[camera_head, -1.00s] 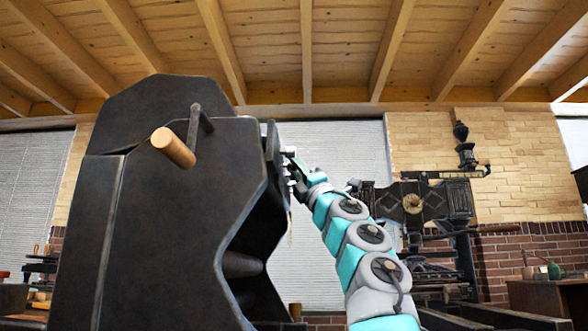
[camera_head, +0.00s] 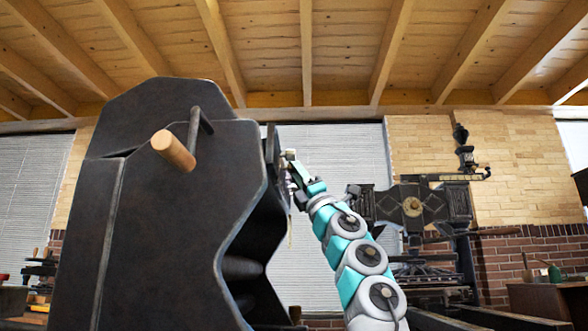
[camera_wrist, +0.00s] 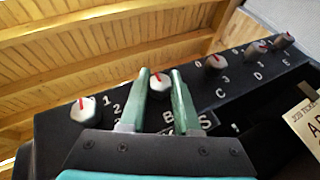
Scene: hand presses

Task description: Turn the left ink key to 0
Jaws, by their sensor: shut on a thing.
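In the wrist view, a row of white ink keys with red pointers runs along a dark panel. The leftmost ink key (camera_wrist: 83,112) is beside my gripper, free of it, with its red mark pointing roughly up. My gripper (camera_wrist: 161,76) is shut on the second ink key (camera_wrist: 160,86), above the letter B; its red mark also points roughly up. The fingers and palm hide part of the panel's lettering. In the head view, my gripper (camera_head: 291,166) is at the right edge of the black press (camera_head: 150,240); the keys there are too small to read.
Further ink keys (camera_wrist: 215,64) stand to the right of the held one, above C, D and beyond. A paper job ticket (camera_wrist: 308,118) is at the right. A wooden handle (camera_head: 173,150) sticks out of the press. Another press (camera_head: 420,204) stands behind at right.

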